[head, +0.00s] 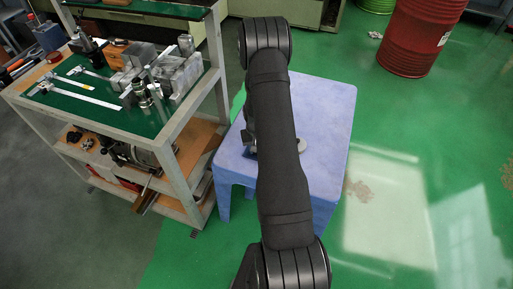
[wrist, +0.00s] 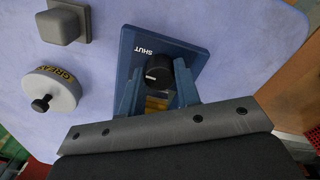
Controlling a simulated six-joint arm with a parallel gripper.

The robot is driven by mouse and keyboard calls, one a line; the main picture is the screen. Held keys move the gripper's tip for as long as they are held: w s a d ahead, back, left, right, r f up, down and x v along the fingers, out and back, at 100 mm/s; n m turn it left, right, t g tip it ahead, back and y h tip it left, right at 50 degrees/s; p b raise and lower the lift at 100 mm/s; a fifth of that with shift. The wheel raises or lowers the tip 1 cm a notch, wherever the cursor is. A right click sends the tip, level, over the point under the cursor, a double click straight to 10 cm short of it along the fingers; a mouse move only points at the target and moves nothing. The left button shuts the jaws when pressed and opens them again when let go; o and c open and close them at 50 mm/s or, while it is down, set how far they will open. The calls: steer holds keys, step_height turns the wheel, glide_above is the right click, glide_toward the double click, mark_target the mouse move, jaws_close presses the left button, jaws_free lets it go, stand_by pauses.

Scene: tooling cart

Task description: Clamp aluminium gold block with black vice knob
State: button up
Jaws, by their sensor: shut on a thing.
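The blue vice (wrist: 195,52) lies on the pale blue table top in the wrist view, with the word SHUT on its plate. Its black knob (wrist: 158,68) stands up from the plate. My gripper (wrist: 158,74) is shut on this knob, with one blue finger on each side. A gold block (wrist: 157,103) shows in part between the fingers, nearer the camera than the knob. The grey front of my gripper hides the rest of it, so I cannot tell whether the vice jaws touch it.
A white round grease tin (wrist: 48,98) with a dark knob and a grey block on a square base (wrist: 64,24) stand left of the vice. The blue table (head: 329,105) stands beside a tool cart (head: 150,128). A red drum (head: 420,35) stands behind right.

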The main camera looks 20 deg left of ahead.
stand_by(0.3)
steer(key=o, duration=0.7)
step_height(320, 180, up, 18)
steer(key=shift+s+a+f, duration=0.2)
steer(key=shift+a+f, duration=0.05)
steer(key=f, duration=1.7)
steer(key=shift+w+d+f, duration=0.2)
steer(key=shift+d+f, duration=0.05)
steer(key=shift+r, duration=0.1)
